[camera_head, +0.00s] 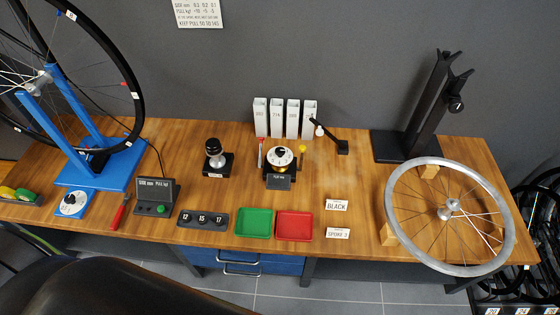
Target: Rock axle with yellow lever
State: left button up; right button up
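A small black device (268,177) stands near the middle of the wooden bench, with a round white dial (280,157) on it. A lever with a yellow tip (302,149) stands up at its right side. A lever with a red handle (260,152) stands at its left side. An axle in this device is too small to make out. A spoked wheel in the blue stand has a hub (42,79) at the upper left. A bare silver wheel has a hub (449,209) at the right. Neither of my grippers shows.
Green (253,236) and red (294,239) trays lie in front of the device. White tubes (276,118) stand behind it. A black knobbed piece (215,163) is to its left, a small black arm (342,147) to its right. A black stand (420,138) is further right.

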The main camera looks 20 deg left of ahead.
aim_at(302, 148)
jog(key=i+l+u, duration=0.2)
jog(key=l, duration=0.55)
jog(key=i+l+u, duration=0.2)
jog(key=l, duration=0.55)
jog(key=l+u, duration=0.2)
jog(key=l, duration=0.55)
